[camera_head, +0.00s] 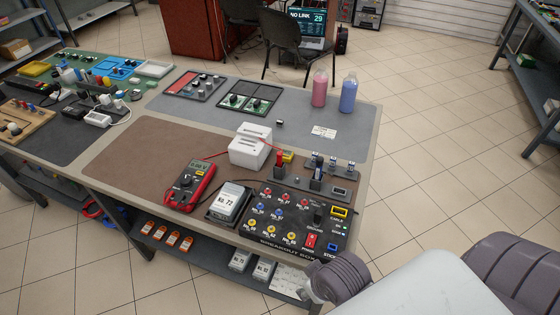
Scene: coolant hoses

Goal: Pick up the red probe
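A red multimeter (187,184) lies on the brown mat of the near workbench. A small red upright piece, which looks like the red probe (279,165), stands at the back left of the black breakout box (295,213). Neither of my grippers shows; only grey parts of my own body are at the lower right.
A boxed unit marked No. 72 (229,204) sits left of the breakout box. Pink (319,90) and blue (348,94) bottles stand near the bench's back right corner. The brown mat (140,155) has clear room at left. A chair (286,40) stands behind.

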